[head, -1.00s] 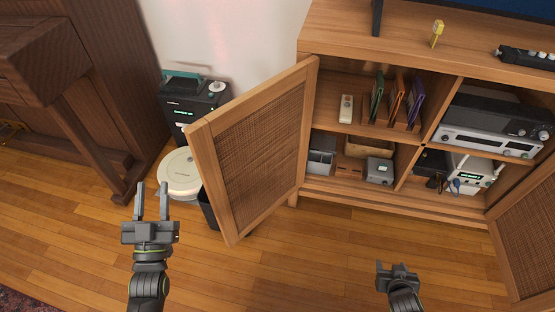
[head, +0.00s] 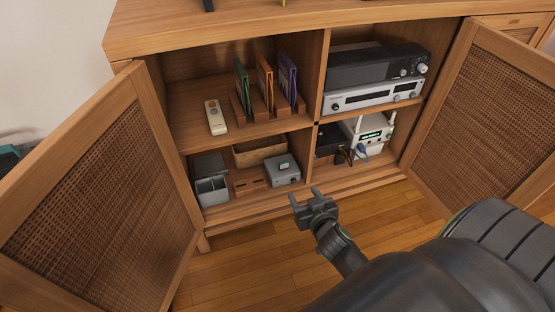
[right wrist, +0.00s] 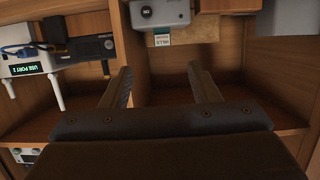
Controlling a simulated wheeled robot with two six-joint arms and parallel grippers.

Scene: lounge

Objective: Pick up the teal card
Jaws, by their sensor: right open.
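A small teal card (right wrist: 162,37) with lettering shows in the right wrist view, which is upside down. It appears to stick up from the top of a grey device (right wrist: 160,13). In the head view the card (head: 284,166) is only a tiny greenish patch on the grey device (head: 283,176) in the cabinet's lower left compartment. My right gripper (head: 304,192) is open and empty, in front of that compartment and apart from the card. Its two fingers (right wrist: 160,68) point towards the card in the wrist view. My left gripper is out of view.
The cabinet's rattan doors stand open at left (head: 105,190) and right (head: 480,110). A cardboard box (head: 258,152) is behind the device; a wooden block (head: 247,183) and grey container (head: 210,188) are left of it. A white router (head: 372,133) stands right of the divider.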

